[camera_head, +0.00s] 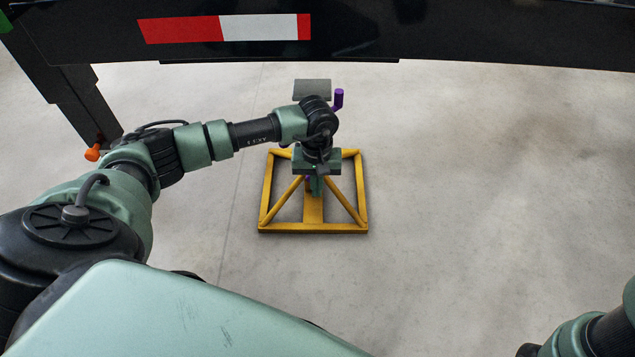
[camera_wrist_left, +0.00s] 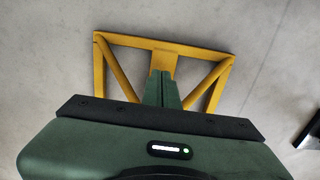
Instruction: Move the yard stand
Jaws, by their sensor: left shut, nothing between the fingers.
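The yard stand (camera_head: 313,228) has a yellow square base frame with diagonal braces, and stands on the concrete floor below the trailer's edge. Its grey top plate (camera_head: 312,88) and a purple handle (camera_head: 338,98) show behind my left wrist. My left gripper (camera_head: 317,188) is over the middle of the stand, pointing down, with its fingers shut and nothing seen between them. The wrist hides most of the stand's post. In the left wrist view the shut fingers (camera_wrist_left: 162,88) overlap the yellow base (camera_wrist_left: 120,80). I cannot tell whether they touch the stand. My right gripper is out of view.
The dark trailer beam (camera_head: 400,35) with a red and white reflective strip (camera_head: 225,28) crosses above the stand. A dark trailer leg (camera_head: 85,105) with an orange knob (camera_head: 92,153) stands at the left. The floor to the right is clear.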

